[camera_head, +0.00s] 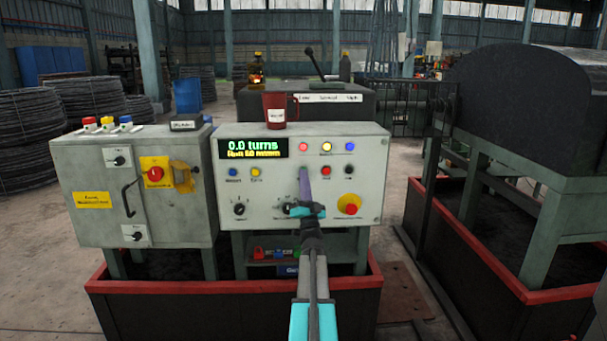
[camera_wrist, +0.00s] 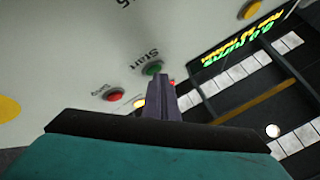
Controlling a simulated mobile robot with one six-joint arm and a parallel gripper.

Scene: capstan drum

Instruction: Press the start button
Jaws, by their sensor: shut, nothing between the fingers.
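The control panel (camera_head: 270,200) stands in front of me in the head view. In the wrist view the start button (camera_wrist: 152,68) is a green round button beside the word "Start". My gripper (camera_wrist: 163,82) is shut and empty, its purple fingers pointing at the panel. Their tips appear just beside the green button in the wrist view; I cannot tell whether they touch the panel. In the head view my gripper (camera_head: 304,171) covers the place between the yellow and red buttons, and the green button is hidden behind it.
A red button (camera_wrist: 115,95), apparently the stop button, sits close to the green one. The display (camera_head: 253,148) reads 0.0 turns. A red mug (camera_head: 275,108) stands on top of the panel. A red emergency knob (camera_head: 351,208) is at lower right; a grey cabinet (camera_head: 90,163) stands left.

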